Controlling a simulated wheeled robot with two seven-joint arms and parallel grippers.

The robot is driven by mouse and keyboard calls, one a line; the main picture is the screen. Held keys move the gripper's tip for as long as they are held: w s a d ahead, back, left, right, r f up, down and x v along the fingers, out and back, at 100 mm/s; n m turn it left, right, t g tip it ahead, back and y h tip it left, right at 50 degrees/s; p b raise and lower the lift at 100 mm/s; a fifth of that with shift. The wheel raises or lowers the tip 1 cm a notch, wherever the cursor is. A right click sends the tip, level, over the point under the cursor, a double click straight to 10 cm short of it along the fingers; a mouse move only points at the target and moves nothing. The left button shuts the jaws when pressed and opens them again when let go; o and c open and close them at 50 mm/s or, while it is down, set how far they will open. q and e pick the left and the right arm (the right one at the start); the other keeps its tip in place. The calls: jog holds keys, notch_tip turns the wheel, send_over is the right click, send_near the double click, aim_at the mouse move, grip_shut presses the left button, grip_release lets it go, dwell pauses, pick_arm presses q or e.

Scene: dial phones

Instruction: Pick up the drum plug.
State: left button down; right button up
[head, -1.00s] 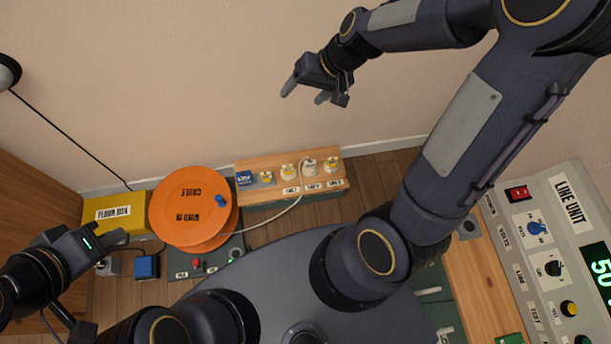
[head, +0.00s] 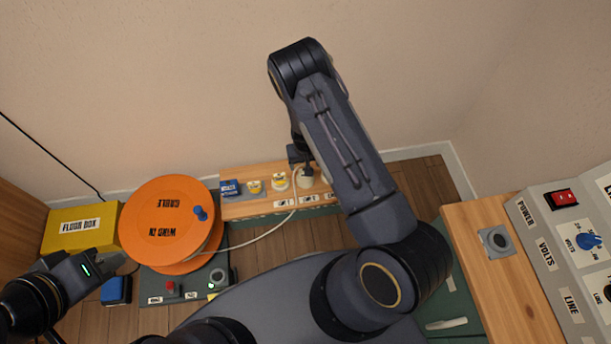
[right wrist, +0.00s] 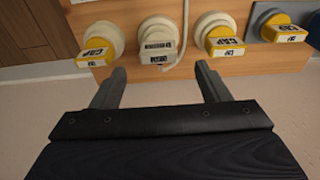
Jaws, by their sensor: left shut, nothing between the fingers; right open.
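A white plug (head: 306,179) sits in the wooden socket board (head: 240,206). A pale cable (head: 262,234) leads from the orange cable drum (head: 150,206) up to it. In the right wrist view the white plug (right wrist: 158,54) has a small dark label, too small to read surely, with the cable (right wrist: 185,38) beside it. My right gripper (right wrist: 160,84) is open; its two fingers point toward the plug, one to each side, with nothing between them. In the head view my right arm partly hides that gripper (head: 301,158).
Yellow caps (right wrist: 226,40) sit on sockets either side of the plug. A yellow floor box (head: 80,228) and a blue block (head: 116,290) are at left. A panel with a red switch (head: 561,198) and knobs stands at right. The wall is close behind the board.

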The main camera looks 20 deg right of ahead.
jog(key=f+b, duration=0.1)
jog(key=f, duration=0.2)
jog(key=f+b, duration=0.1)
jog(key=f, duration=0.1)
jog(key=shift+w+d+f+b, duration=0.2)
jog(key=shift+f+b, duration=0.1)
jog(key=shift+f, duration=0.1)
jog(key=shift+r, duration=0.1)
jog(key=c, duration=1.2)
